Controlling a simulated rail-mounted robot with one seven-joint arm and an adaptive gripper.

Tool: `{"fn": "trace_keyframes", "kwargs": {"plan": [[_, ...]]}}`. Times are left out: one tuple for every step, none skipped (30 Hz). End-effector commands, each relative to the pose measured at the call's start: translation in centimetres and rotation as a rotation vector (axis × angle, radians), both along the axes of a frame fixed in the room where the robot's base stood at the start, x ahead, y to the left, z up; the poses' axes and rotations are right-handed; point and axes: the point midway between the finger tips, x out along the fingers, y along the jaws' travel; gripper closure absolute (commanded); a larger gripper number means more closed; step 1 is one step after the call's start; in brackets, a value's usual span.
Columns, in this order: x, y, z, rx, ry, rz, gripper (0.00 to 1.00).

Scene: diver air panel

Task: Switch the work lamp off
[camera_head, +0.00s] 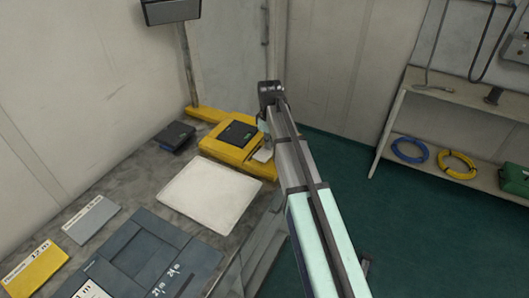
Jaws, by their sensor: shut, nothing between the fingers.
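A dark lamp head (171,11), probably the work lamp, hangs at the top left on a thin post. The post rises from the back of the bench, near a yellow strip. I cannot tell whether the lamp is lit, and I see no clear lamp switch. A yellow box (213,146) with a dark top panel sits on the bench below and right of the post. My gripper (262,153) is shut and empty, pointing down at the right side of the yellow box. My arm partly hides it, and I cannot tell whether it touches the box.
A white sheet (211,194) lies in front of the yellow box. A small dark box (175,136) is to its left. Grey panels and a yellow card (35,270) lie nearer. A shelf (463,101) with blue and yellow coils stands right, across open green floor (400,230).

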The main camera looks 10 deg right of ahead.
Motion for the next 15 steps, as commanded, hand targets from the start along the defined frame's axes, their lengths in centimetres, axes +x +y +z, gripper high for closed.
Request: {"fn": "trace_keyframes", "kwargs": {"plan": [[0.0,0.0,0.2,0.000,0.000,0.000,1.00],[0.0,0.0,0.3,0.000,0.000,0.000,1.00],[0.0,0.0,0.5,0.000,0.000,0.000,1.00],[0.0,0.0,0.7,0.000,0.000,0.000,1.00],[0.0,0.0,0.9,0.000,0.000,0.000,1.00],[0.0,0.0,1.2,0.000,0.000,0.000,1.00],[0.0,0.0,1.4,0.000,0.000,0.000,1.00],[0.0,0.0,1.7,0.000,0.000,0.000,1.00],[0.0,0.0,2.0,0.000,0.000,0.000,1.00],[0.0,0.0,2.2,0.000,0.000,0.000,1.00],[0.0,0.0,2.4,0.000,0.000,0.000,1.00],[0.0,0.0,2.7,0.000,0.000,0.000,1.00],[0.0,0.0,2.9,0.000,0.000,0.000,1.00],[0.0,0.0,3.1,0.000,0.000,0.000,1.00],[0.0,0.0,3.4,0.000,0.000,0.000,1.00]]}}
